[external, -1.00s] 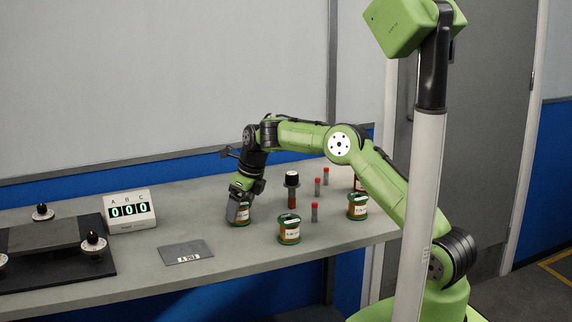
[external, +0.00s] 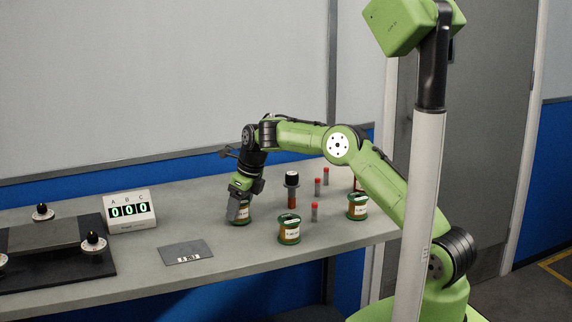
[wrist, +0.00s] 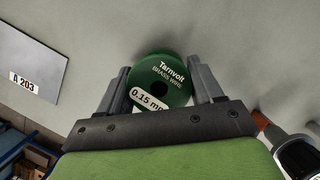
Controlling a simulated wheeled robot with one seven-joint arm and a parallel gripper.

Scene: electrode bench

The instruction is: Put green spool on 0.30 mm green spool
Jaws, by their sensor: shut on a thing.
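My gripper (external: 240,208) is shut on a green spool (external: 239,222) at the middle of the bench. In the wrist view, the spool (wrist: 161,80) sits between the two fingers (wrist: 160,92), its label reading "Tarnvolt brass wire" and "0.15 mm". The held spool is at or just above the bench top; I cannot tell which.
A dark plate marked A 203 (external: 186,253) lies at front left. A counter box reading 000 (external: 130,211) and a black fixture (external: 60,262) are further left.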

